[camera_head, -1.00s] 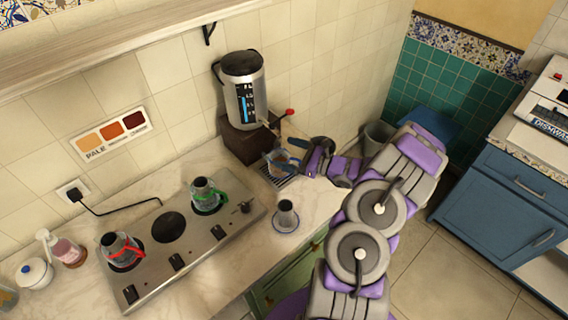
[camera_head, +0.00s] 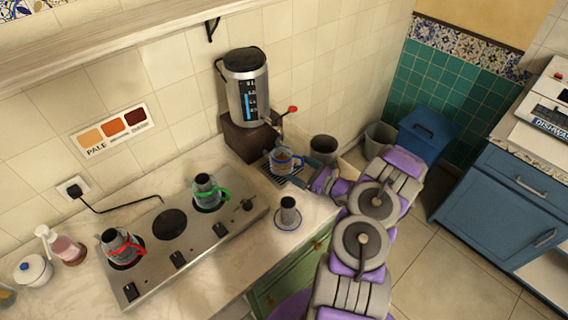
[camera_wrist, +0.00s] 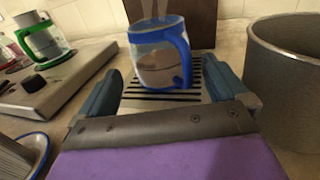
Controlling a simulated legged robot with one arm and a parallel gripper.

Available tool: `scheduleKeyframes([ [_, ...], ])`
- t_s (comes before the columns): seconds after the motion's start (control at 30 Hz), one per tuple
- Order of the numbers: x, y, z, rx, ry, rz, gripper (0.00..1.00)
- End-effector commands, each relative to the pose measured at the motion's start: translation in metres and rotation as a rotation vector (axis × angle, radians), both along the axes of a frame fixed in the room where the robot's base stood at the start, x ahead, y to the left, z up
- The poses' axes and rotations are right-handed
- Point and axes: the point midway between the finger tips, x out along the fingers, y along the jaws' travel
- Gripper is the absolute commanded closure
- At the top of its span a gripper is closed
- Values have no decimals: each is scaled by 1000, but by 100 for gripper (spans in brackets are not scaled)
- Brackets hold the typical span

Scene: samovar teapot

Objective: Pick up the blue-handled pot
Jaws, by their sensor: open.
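The blue-handled pot (camera_head: 283,162) is a clear glass pot with a blue rim and brownish liquid in it. It stands upright on the slatted drip tray (camera_head: 270,174) under the samovar's tap. In the wrist view the pot (camera_wrist: 157,62) is ahead of my gripper, with its blue handle on the right side, facing me. My gripper (camera_wrist: 168,78) is open, its two blue-grey fingers spread wide on either side of the space before the pot. Nothing is held. In the head view my gripper (camera_head: 316,172) is just right of the pot, partly hidden by my arm.
The steel samovar (camera_head: 246,96) stands behind the pot on a dark base. A grey metal container (camera_head: 323,146) is close on the right. A stove (camera_head: 150,240) with green- and red-handled pots is to the left.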

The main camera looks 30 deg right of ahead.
Motion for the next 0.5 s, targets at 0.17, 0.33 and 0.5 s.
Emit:
scheduleKeyframes([
  [0.17,9,2,-1,3,-1,2,0],
  [0.33,31,8,-3,7,-1,4,0],
  [0.5,48,14,-2,6,-2,2,0],
])
